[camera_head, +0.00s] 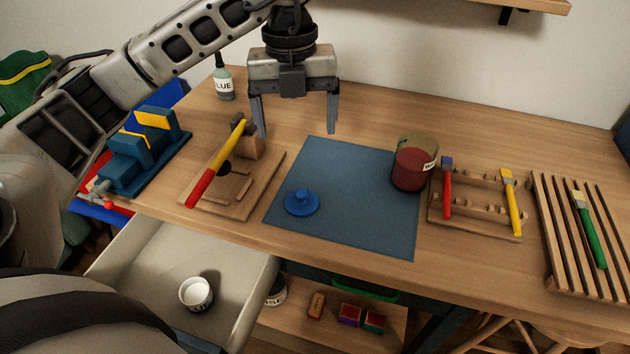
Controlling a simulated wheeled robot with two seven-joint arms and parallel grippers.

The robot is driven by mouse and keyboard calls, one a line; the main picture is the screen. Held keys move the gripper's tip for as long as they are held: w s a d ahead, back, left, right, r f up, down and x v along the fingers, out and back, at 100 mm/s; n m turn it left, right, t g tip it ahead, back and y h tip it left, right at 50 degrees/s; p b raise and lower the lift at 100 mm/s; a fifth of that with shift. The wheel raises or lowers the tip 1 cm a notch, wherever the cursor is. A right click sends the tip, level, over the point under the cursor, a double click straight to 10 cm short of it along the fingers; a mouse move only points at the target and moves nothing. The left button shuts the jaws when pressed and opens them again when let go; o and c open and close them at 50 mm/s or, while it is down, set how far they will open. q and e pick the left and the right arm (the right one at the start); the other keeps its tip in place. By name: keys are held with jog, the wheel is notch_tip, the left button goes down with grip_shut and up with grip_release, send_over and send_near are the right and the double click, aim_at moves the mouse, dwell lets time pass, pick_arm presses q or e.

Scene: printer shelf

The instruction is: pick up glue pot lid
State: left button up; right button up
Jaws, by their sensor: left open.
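The glue pot lid appears to be the blue round disc with a knob (302,203). It lies flat, knob up, on the left part of the blue-grey mat (355,230). A jar with dark red contents and a partly hidden white label (412,168), perhaps the glue pot, stands at the mat's right edge. My left gripper (296,133) is open and empty, fingers pointing down, above the table behind the lid and apart from it. My right gripper is not in view.
A wooden stand with a red-and-yellow hammer (218,165) is left of the mat. A blue vise (140,150) stands at far left, a glue bottle (225,83) behind. Brush racks (475,233) stand at right. An open drawer (165,260) holds a white cup (196,294).

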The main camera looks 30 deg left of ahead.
pick_arm(q)
notch_tip(320, 180, down, 2)
send_over(302, 193)
jog(key=a, duration=0.1)
notch_tip(302, 193, down, 8)
jog(key=shift+a+r, duration=0.1)
jog(key=shift+r, duration=0.1)
jog(key=f, duration=0.2)
jog(key=d+f, duration=0.1)
jog(key=f, duration=0.2)
jog(key=shift+s+f, duration=0.1)
jog(key=shift+f, duration=0.05)
jog(key=shift+d+f, duration=0.1)
jog(key=shift+f, duration=0.15)
jog(key=c, duration=1.1)
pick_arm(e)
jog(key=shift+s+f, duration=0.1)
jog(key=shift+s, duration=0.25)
